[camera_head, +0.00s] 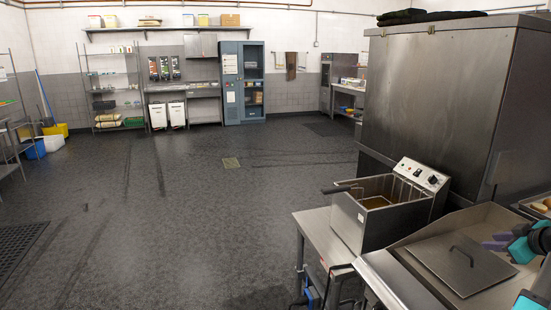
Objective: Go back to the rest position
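My gripper (497,242) is at the right edge of the head view, with small purple finger parts pointing left and teal and dark arm parts behind them. It appears above the right end of a steel counter unit, close to a flat metal lid (470,268) with a small handle. The fingers are small and seen at an angle, so I cannot tell whether they are open or shut. I see nothing held between them. Much of my arm is cut off by the frame edge.
A deep fryer (350,217) with a basket and control box stands left of the lid. A tall steel cabinet (440,95) rises behind it. A tray with food (540,205) is at the right edge. Shelves and a blue-grey locker (230,85) line the far wall. The dark floor is mostly clear.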

